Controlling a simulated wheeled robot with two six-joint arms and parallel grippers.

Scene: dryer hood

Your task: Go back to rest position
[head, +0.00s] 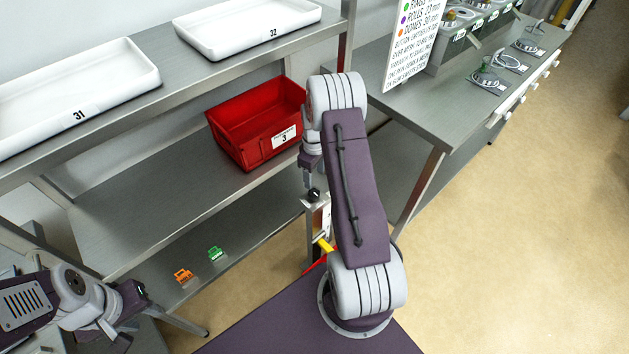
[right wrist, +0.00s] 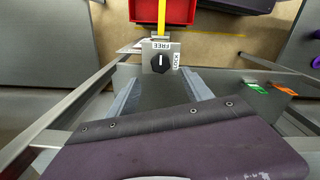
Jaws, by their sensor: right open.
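My right arm reaches up the middle of the head view and folds back down at its elbow. My right gripper (head: 313,190) points down beside the shelf's end, partly hidden by the arm. In the right wrist view its two grey fingers (right wrist: 160,92) are spread apart with nothing gripped. A black knob (right wrist: 159,62) on a metal plate marked FREE and LOCK shows just beyond the fingertips. My left gripper (head: 130,302) is at the lower left of the head view, small and dark; its jaws are not clear.
A red bin (head: 230,117) labelled 3 stands on the middle shelf, left of my right arm. White trays 31 (head: 70,92) and 32 (head: 245,28) are on the upper shelf. Green (head: 215,254) and orange (head: 183,276) tags sit lower. Open floor (head: 530,230) lies right.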

